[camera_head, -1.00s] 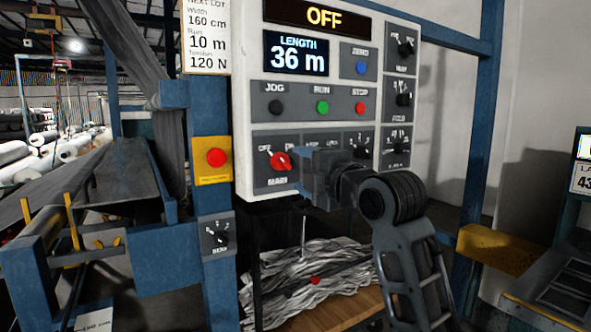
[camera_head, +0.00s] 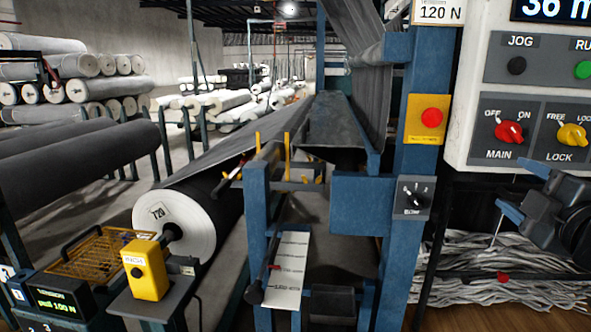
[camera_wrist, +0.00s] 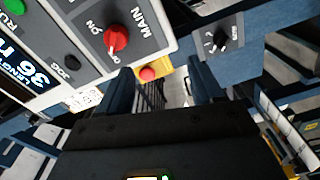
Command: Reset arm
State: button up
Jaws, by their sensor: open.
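My gripper (camera_head: 508,212) is at the right of the head view, in front of and below the control panel (camera_head: 473,75). It is open, and I see nothing between its fingers. The wrist view also shows the gripper (camera_wrist: 168,85) with its two blue fingers apart. The red MAIN knob (camera_head: 509,131) sits on the panel above the gripper and points toward OFF. It also shows in the wrist view (camera_wrist: 117,39), clear of the fingers. The yellow LOCK knob (camera_head: 572,136) is to its right.
A blue post carries a red button on a yellow plate (camera_head: 428,119) and a small black dial (camera_head: 416,196). A large grey roll (camera_head: 185,215) and a yellow box (camera_head: 146,268) stand at the left. Crumpled grey strips (camera_head: 480,262) lie under the panel.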

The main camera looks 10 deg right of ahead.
jog(key=s+a+f+m+g+y, duration=0.1)
jog(key=s+a+f+m, duration=0.3)
jog(key=s+a+f, duration=0.4)
jog(key=s+a+f+m+y, duration=0.1)
jog(key=s+a+f+m, duration=0.4)
jog(key=f, duration=0.6)
jog(key=s+a+f+m+y, duration=0.1)
jog(key=s+a, duration=0.2)
jog(key=s, duration=0.9)
jog(key=s+a+f+m+g+y+p, duration=0.1)
jog(key=s+a+m, duration=0.1)
jog(key=s, duration=1.1)
jog(key=shift+s+a, duration=0.15)
jog(key=shift+a, duration=0.75)
